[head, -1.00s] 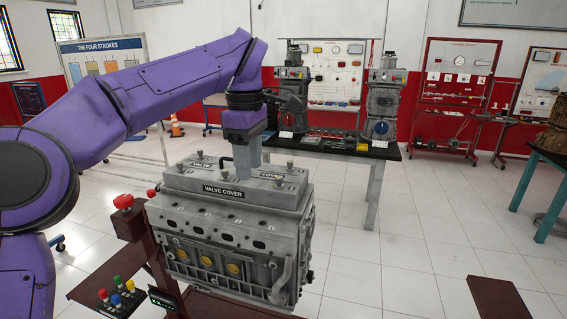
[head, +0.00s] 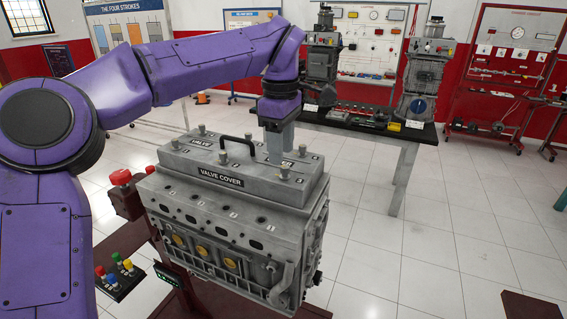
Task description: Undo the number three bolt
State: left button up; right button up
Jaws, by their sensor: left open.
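A grey engine block (head: 245,232) on a stand carries a grey valve cover (head: 262,187) with a black "VALVE COVER" label and a black handle (head: 252,147). Several upright bolts ring the cover, among them one at the front right (head: 284,174), one at the right end (head: 302,152) and one at the front middle (head: 223,158). The small numbers are too hard to read to tell which bolt is number three. My right gripper is not in view.
A red knob (head: 120,177) and a box of coloured buttons (head: 120,275) are at the stand's left. Behind is a black-topped table (head: 375,127) with engine parts.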

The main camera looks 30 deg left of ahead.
aim_at(285, 167)
pick_arm(q)
jog(key=f, duration=0.1)
jog(key=w+f, duration=0.1)
jog(key=f, duration=0.1)
jog(key=w+f, duration=0.1)
jog(key=shift+w+f, duration=0.2)
jog(key=shift+f, duration=0.2)
jog(key=shift+s+r, duration=0.25)
jog(key=shift+s, duration=0.25)
jog(key=shift+s+r, duration=0.1)
jog(key=shift+s, duration=0.05)
jog(key=c, duration=0.4)
jog(key=shift+d, duration=0.1)
grip_shut()
jog(key=shift+w+f, duration=0.2)
jog(key=shift+w, duration=0.05)
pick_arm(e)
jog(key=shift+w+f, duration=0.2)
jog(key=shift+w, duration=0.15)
